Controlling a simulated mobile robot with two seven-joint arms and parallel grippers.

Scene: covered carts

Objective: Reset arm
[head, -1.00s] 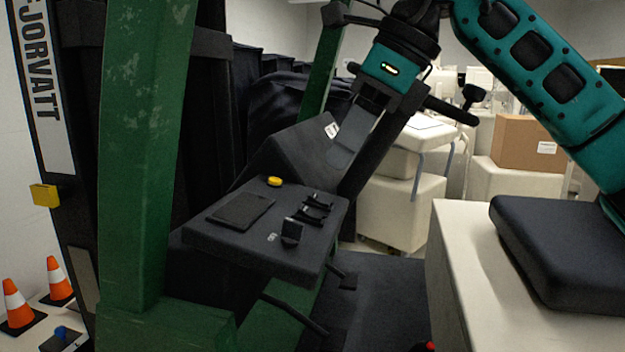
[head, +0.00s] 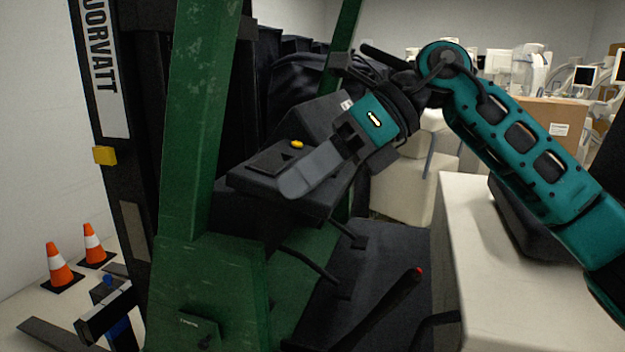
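My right arm (head: 525,140) is teal and black and comes in from the right side of the head view. My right gripper (head: 305,175) points down and to the left. Its flat grey finger is in front of the dark console of a green forklift-like machine and hides part of it. The fingers overlap in this view, so I cannot tell whether they are open or shut. No object shows in them. My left arm and gripper are not in view.
The green machine's post (head: 195,110) stands to the left of the gripper. The console (head: 250,182) carries a yellow button (head: 297,145). A cream cabinet (head: 490,270) stands at the right, under my arm. Orange cones (head: 57,265) stand on the floor at left.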

